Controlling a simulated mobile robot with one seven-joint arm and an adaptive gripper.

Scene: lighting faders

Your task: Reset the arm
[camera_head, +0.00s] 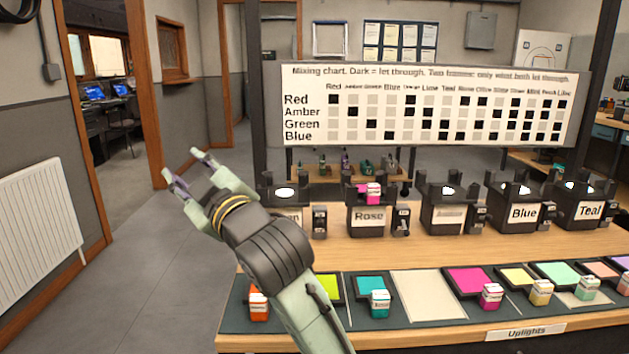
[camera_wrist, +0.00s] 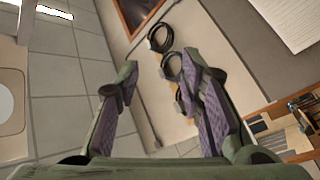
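My gripper (camera_head: 190,173) is raised at the left of the bench in the head view, off to the side of the fixtures and above the floor area. Its two fingers are apart with nothing between them. In the wrist view the gripper (camera_wrist: 160,112) also shows open and empty, with purple pads on the fingers. My arm reaches up from the bottom of the head view and covers part of the bench's left front and part of the leftmost fixture's label.
Coloured blocks and swatches lie on a dark front mat (camera_head: 415,312). A mixing chart (camera_head: 430,105) stands behind. Floor (camera_head: 140,270) at left is clear; a radiator (camera_head: 40,240) is beyond.

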